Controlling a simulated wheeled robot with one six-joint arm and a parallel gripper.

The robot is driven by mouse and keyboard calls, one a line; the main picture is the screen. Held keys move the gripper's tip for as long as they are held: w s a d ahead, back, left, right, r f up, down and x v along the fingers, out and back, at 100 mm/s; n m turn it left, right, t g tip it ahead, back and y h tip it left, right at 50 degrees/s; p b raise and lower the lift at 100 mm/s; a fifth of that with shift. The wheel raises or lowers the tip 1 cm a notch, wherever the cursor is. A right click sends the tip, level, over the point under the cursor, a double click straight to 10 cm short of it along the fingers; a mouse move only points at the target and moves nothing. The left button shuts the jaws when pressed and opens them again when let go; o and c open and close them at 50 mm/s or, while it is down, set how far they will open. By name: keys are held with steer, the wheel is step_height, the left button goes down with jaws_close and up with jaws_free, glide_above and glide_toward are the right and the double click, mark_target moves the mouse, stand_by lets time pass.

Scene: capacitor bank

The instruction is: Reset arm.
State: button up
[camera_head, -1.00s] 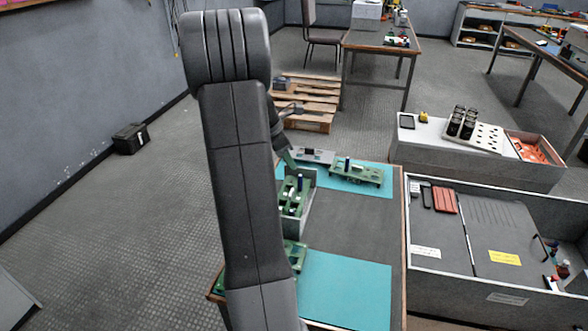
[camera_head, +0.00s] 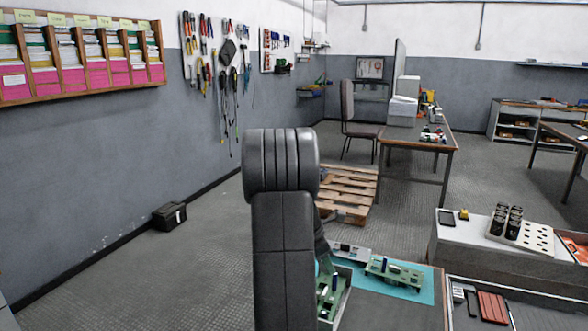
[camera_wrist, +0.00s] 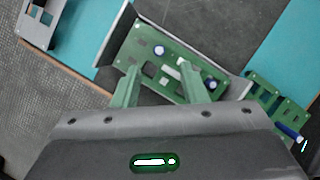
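My arm stands upright in the middle of the head view and hides my gripper there. In the wrist view my gripper (camera_wrist: 158,66) shows two green fingers set apart, with nothing held between them. Below the fingers is a green circuit board (camera_wrist: 150,52) with round capacitors, inside a grey tray (camera_wrist: 118,30). I cannot tell how far above the board the fingertips are. In the head view the tray with this board (camera_head: 328,290) is partly hidden by my arm.
Another green board (camera_head: 395,272) lies on a teal mat (camera_head: 427,287) on the table. A grey bench (camera_head: 462,238) with a holder of black capacitors (camera_head: 507,222) stands to the right. A wooden pallet (camera_head: 347,190) and a black box (camera_head: 169,216) are on the floor.

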mark_target(335, 289)
steer(key=x, duration=0.8)
steer(key=shift+d+f, duration=0.15)
steer(key=shift+f, duration=0.1)
steer(key=shift+r, duration=0.15)
